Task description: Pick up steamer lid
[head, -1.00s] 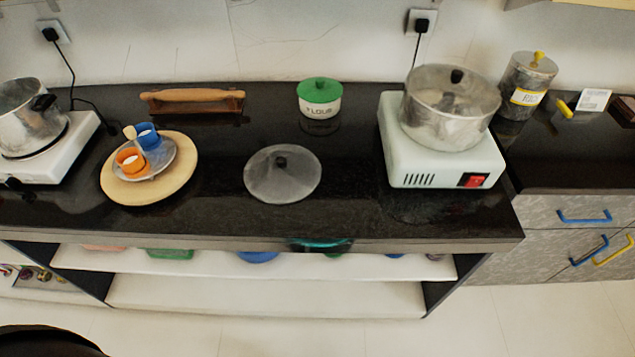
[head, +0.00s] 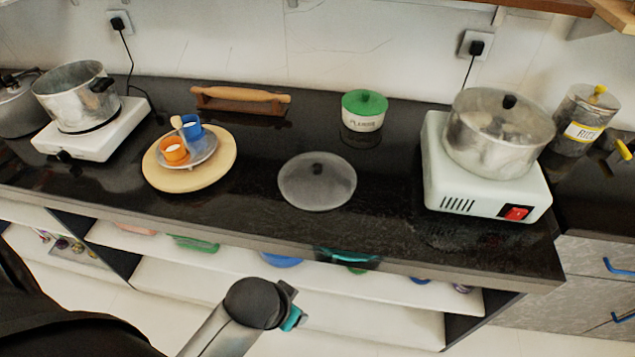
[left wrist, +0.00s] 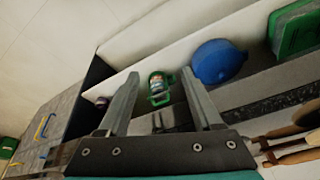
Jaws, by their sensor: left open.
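A translucent grey round lid (head: 330,190) with a black knob lies flat on the dark counter, near the middle of the head view. It appears to be the steamer lid. My left arm comes in from the lower left, and its end (head: 290,307) is in front of the counter, below and apart from the lid. The left wrist view shows the left gripper (left wrist: 160,77) with its two fingers spread and nothing between them. The lid does not show in the left wrist view. My right gripper is not in view.
A lidded pot on a white stove (head: 487,190) stands right of the lid. A wooden board (head: 225,178) with cups stands left, and a green-lidded flour pot (head: 364,110) behind. Open shelves (head: 380,300) lie below the counter edge. The wrist view shows a blue bowl (left wrist: 217,62).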

